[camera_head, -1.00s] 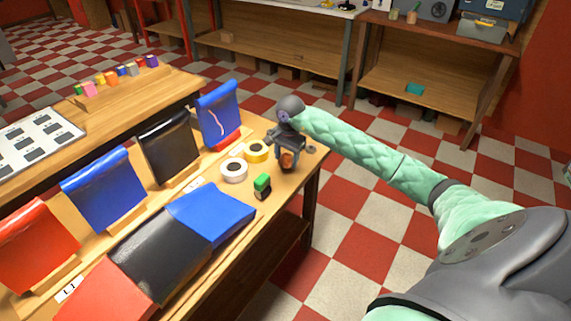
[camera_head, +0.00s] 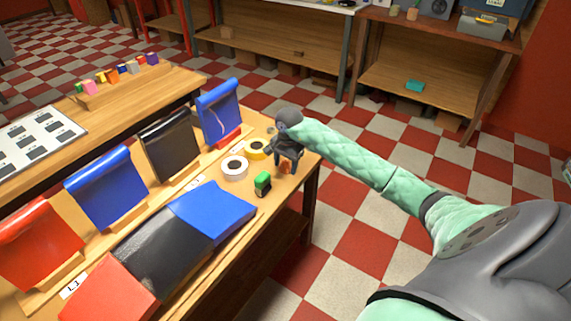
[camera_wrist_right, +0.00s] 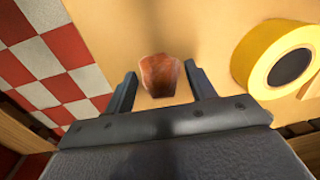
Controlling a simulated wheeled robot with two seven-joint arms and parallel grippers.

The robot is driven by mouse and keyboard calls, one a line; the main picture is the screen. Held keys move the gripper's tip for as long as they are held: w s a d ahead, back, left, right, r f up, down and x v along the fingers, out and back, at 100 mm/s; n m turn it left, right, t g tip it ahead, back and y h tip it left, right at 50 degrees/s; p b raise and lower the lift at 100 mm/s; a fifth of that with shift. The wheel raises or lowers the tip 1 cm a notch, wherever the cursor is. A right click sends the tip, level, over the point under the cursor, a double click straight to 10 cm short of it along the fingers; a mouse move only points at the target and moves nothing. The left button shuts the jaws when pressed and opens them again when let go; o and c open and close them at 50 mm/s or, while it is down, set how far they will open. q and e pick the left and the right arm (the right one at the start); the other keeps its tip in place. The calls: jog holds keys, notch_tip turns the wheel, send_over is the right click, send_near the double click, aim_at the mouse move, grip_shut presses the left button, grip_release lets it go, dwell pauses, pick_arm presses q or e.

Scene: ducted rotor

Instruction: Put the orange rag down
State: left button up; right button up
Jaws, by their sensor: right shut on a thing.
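The orange rag (camera_head: 286,166) is a small crumpled orange-brown piece over the far right end of the near table. In the right wrist view the rag (camera_wrist_right: 162,76) shows between the fingers, over the pale wooden top. My right gripper (camera_head: 285,160) points down and is shut on the rag; its fingers stand apart around it in the right wrist view (camera_wrist_right: 160,88). The rag is at or just above the tabletop; I cannot tell whether it touches. My left gripper is out of view.
Draped blue, black and red sheets (camera_head: 170,145) fill the rest of the near table (camera_head: 240,231). The table's right edge is near.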

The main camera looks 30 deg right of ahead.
aim_at(286, 161)
jog(key=o, duration=1)
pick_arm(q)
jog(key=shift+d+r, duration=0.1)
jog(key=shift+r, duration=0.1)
pick_arm(e)
jog(key=shift+r, duration=0.1)
jog(key=shift+r, duration=0.2)
jog(key=shift+r+b, duration=0.4)
jog(key=shift+r, duration=0.45)
jog(key=r, duration=0.1)
jog(key=r+b, duration=0.1)
jog(key=r, duration=0.1)
jog(key=shift+s+d+r, duration=0.1)
jog(key=shift+s+d, duration=0.05)
jog(key=shift+s, duration=0.05)
notch_tip(286, 161, up, 5)
jog(key=shift+s+r+b, duration=0.1)
jog(key=shift+s+b, duration=0.05)
jog(key=shift+b, duration=0.55)
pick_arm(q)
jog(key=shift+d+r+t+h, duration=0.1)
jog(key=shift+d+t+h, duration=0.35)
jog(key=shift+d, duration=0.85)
pick_arm(e)
jog(key=shift+r, duration=0.75)
jog(key=shift+s, duration=0.1)
